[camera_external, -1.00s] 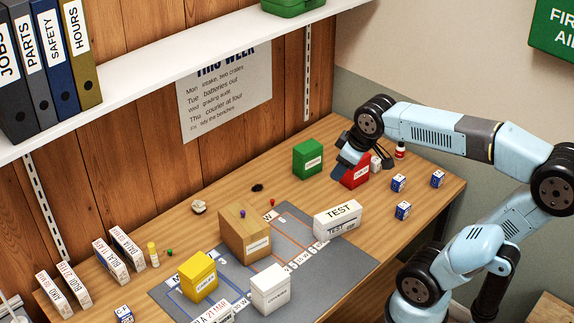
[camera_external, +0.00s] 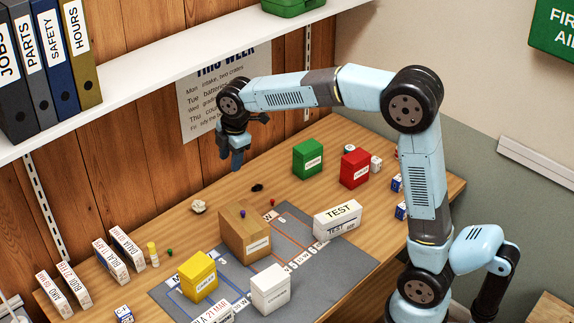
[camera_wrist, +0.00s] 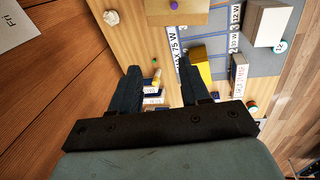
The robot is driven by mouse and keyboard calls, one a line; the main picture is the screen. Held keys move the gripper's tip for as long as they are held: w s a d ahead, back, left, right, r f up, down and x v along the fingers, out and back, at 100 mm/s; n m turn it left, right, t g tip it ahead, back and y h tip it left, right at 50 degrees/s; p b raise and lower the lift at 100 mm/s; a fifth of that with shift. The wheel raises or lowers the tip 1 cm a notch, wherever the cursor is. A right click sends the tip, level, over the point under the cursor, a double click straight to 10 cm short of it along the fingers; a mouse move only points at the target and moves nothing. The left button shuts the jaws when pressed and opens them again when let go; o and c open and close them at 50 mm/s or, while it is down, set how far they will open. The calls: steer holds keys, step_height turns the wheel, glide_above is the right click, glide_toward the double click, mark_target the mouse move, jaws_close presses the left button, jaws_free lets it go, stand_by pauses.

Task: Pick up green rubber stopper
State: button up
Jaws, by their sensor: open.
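A small green rubber stopper (camera_external: 169,252) lies on the wooden table near the left end, just right of a yellow glue-like bottle (camera_external: 153,254). In the wrist view a small green spot that looks like the stopper (camera_wrist: 154,58) shows between the finger tips, close to the yellow bottle (camera_wrist: 157,76). My gripper (camera_external: 236,161) is open and empty. It hangs high above the back of the table, to the right of and well above the stopper. Its two fingers also show in the wrist view (camera_wrist: 159,67).
Labelled white boxes (camera_external: 118,253) stand left of the bottle. A yellow box (camera_external: 198,276), a cardboard box (camera_external: 244,232) and a white box (camera_external: 270,287) stand on or by the grey mat (camera_external: 230,290). A crumpled paper ball (camera_external: 199,207) lies behind. The shelf (camera_external: 180,72) overhangs the back.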

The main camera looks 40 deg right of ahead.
steer(key=w+a+f+n+g, duration=0.1)
steer(key=w+a+f+n, duration=0.5)
steer(key=w+a+f, duration=0.3)
steer(key=n+g, duration=0.1)
steer(key=n, duration=0.4)
glide_toward(169, 250)
step_height(169, 250, down, 9)
steer(key=shift+r, duration=0.15)
steer(key=shift+c, duration=0.4)
jaws_close()
